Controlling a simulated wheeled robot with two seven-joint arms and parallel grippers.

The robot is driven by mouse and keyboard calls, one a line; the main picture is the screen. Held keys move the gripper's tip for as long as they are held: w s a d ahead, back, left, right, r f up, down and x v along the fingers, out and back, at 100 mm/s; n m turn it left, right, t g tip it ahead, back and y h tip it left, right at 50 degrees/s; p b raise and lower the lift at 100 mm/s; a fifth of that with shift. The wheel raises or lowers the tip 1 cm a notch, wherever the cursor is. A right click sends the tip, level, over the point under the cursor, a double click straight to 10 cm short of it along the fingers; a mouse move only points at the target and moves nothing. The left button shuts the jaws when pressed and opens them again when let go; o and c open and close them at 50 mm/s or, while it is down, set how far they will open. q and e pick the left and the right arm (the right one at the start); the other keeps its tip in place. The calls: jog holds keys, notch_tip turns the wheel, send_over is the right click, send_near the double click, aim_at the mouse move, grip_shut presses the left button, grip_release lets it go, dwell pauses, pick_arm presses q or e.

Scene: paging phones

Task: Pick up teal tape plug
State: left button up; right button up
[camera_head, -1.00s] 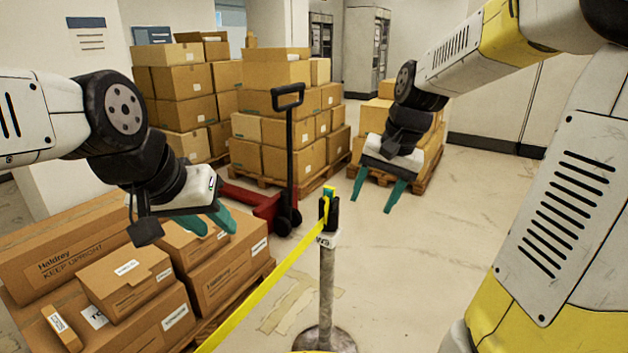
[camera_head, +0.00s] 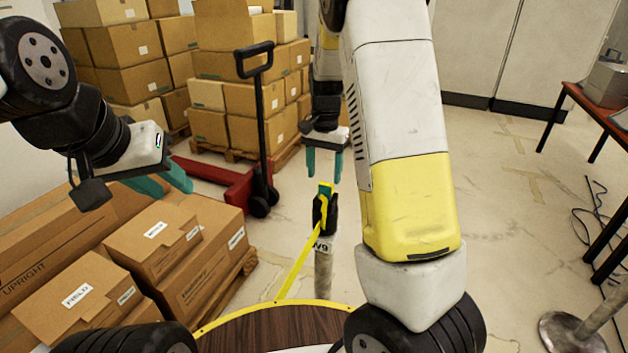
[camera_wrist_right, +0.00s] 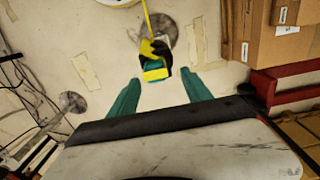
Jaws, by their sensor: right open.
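The teal tape plug (camera_head: 324,191) has a yellow band and sits at the black head of a grey post, where the yellow tape ends. It also shows in the right wrist view (camera_wrist_right: 155,68), ahead of and between the fingertips. My right gripper (camera_head: 324,172) is open, its teal fingers pointing down just above and behind the plug in the head view. In the right wrist view its fingers (camera_wrist_right: 163,80) are spread and empty. My left gripper (camera_head: 176,184) is at the left over the boxes; its teal fingers overlap in view, so its opening is unclear.
The post (camera_head: 323,268) stands upright with yellow tape (camera_head: 293,266) running down toward me. Stacked cartons (camera_head: 195,262) lie at the left. A red pallet jack (camera_head: 262,150) stands behind. A red table (camera_head: 578,97) and another post base (camera_head: 570,334) are at the right.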

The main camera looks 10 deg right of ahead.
aim_at(326, 185)
jog(key=f, duration=0.4)
jog(key=shift+s+d+f, duration=0.2)
jog(key=shift+s+f, duration=0.1)
grip_shut()
